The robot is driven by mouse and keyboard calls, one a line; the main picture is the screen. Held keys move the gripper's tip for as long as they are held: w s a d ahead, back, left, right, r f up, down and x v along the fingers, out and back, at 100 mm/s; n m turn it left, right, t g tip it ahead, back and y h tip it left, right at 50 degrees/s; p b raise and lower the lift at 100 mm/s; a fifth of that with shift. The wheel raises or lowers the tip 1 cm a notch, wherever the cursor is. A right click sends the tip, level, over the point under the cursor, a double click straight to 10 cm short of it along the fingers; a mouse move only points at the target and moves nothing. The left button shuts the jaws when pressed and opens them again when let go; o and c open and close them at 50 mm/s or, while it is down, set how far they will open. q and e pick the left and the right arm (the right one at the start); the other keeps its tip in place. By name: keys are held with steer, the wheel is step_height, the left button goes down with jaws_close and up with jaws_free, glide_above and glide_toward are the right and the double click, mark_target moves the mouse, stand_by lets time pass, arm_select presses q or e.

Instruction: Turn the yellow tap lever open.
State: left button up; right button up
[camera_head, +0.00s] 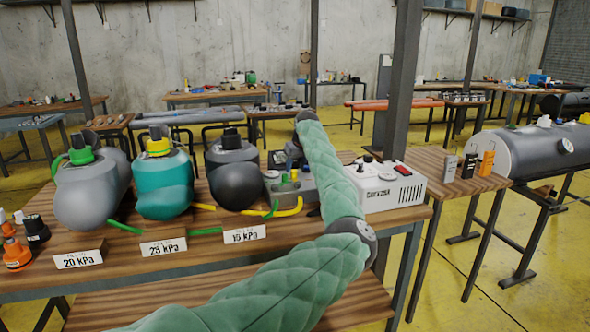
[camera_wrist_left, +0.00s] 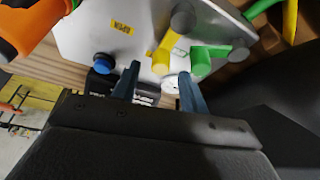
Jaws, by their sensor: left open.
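The yellow tap lever (camera_wrist_left: 165,52) shows in the left wrist view on a grey metal panel (camera_wrist_left: 90,30), beside a green lever (camera_wrist_left: 204,58). My left gripper (camera_wrist_left: 158,72) is open, its two blue-grey fingers apart and pointing at the panel. The near end of the yellow lever lies at the gap between the fingertips; I cannot tell if they touch it. In the head view my green-sleeved left arm reaches over the table, and the left gripper (camera_head: 292,154) is small and partly hidden above the panel (camera_head: 305,190). My right gripper is not in view.
Grey (camera_head: 92,190), teal (camera_head: 163,188) and black (camera_head: 235,180) inflatables stand left of the panel, with pressure labels in front. A white control box (camera_head: 385,186) stands to its right. Yellow and green hoses lie on the wood. An orange object (camera_wrist_left: 28,25) is close in the wrist view.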

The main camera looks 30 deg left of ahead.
arm_select(q)
steer(key=shift+x, duration=1)
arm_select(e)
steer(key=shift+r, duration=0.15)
